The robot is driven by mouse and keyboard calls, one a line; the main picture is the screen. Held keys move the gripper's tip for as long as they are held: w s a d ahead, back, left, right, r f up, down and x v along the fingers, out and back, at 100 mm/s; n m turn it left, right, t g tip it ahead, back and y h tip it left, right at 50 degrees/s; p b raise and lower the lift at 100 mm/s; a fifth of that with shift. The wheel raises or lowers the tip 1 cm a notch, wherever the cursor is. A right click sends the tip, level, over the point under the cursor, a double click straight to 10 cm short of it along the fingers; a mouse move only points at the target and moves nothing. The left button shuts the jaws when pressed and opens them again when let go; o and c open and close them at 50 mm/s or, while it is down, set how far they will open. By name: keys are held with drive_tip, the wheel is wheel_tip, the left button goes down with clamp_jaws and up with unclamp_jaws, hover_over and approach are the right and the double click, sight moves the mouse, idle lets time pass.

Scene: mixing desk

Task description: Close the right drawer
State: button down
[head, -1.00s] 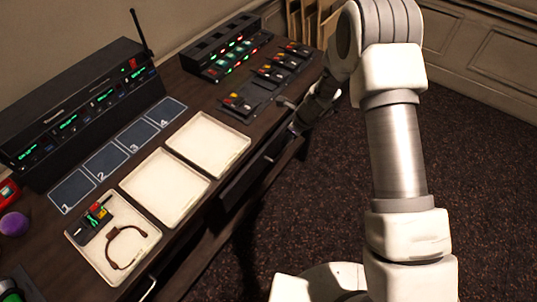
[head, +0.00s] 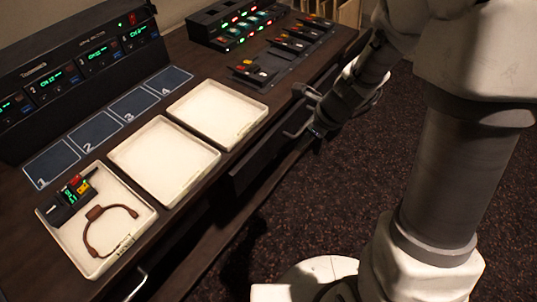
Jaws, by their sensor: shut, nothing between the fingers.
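The right drawer (head: 262,158) has a dark front below the desk's front edge, beside the farthest tray. Its front seems to stand out a little from the desk; how far is hard to tell in the shadow. My gripper (head: 317,129) is shut and empty at the far end of this drawer front, close to the handle area. Whether it touches the drawer cannot be told, as the dark fingers blend with the dark wood.
The desk holds several white trays (head: 165,202), the nearest with a brown headset (head: 108,228) and a small device (head: 72,200). Numbered pads (head: 97,132), a radio rack (head: 75,75) and a charger bank (head: 238,22) stand behind. A metal handle (head: 137,285) shows at lower left. Open carpet lies right.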

sight(270, 147)
drive_tip(key=shift+w+a+f+b, duration=0.8)
drive_tip(key=shift+a+f, duration=0.25)
drive_tip(key=shift+f, duration=0.5)
drive_tip(key=shift+w+a+f+b, duration=0.7)
drive_tip(key=shift+a+f+b, duration=0.25)
drive_tip(key=shift+f, duration=0.55)
drive_tip(key=shift+w+a+f+b, duration=0.8)
drive_tip(key=shift+a+f, duration=0.3)
drive_tip(key=shift+f, duration=0.45)
drive_tip(key=shift+w+a+r+p, duration=0.2)
drive_tip(key=shift+w+a+p, duration=0.35)
drive_tip(key=shift+a+p, duration=0.35)
drive_tip(key=shift+w+a+f, duration=0.15)
drive_tip(key=shift+f, duration=0.05)
